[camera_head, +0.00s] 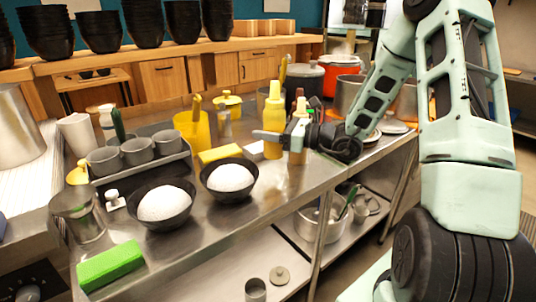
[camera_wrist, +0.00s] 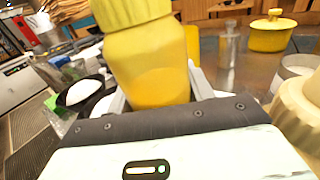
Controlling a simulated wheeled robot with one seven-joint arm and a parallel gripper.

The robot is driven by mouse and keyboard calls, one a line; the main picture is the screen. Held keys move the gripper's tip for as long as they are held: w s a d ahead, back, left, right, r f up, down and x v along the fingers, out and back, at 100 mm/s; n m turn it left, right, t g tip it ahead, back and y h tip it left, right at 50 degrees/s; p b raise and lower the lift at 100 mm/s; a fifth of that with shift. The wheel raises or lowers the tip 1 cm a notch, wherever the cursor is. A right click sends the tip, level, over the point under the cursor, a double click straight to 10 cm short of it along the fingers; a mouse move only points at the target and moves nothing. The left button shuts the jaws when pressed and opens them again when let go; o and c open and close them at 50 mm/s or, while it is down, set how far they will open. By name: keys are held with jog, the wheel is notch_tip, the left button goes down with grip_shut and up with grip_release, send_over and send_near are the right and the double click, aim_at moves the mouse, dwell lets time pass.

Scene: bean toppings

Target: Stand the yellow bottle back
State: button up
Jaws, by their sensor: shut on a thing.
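The yellow bottle (camera_head: 273,122) is upright, with a yellow cap, at the right part of the steel counter. My gripper (camera_head: 272,135) reaches it from the right, its fingers around the lower body of the bottle. In the wrist view the yellow bottle (camera_wrist: 150,65) fills the middle, between the two fingers of my gripper (camera_wrist: 158,98). My gripper is shut on it. The bottle's base is hidden in the wrist view, and I cannot tell whether it touches the counter.
A pale bottle (camera_head: 297,138) stands close to my gripper. Two black bowls of white food, the left bowl (camera_head: 163,204) and the right bowl (camera_head: 229,179), sit on the counter. A yellow container (camera_head: 193,131) and a yellow pot (camera_head: 228,104) stand behind. A green block (camera_head: 110,265) lies front left.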

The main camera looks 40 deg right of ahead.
aim_at(268, 149)
jog(key=shift+f, duration=3)
jog(key=shift+b, duration=0.3)
jog(key=shift+f, duration=0.2)
jog(key=o, duration=0.8)
jog(key=shift+r, duration=0.2)
jog(key=v, duration=1.2)
jog(key=shift+b, duration=0.3)
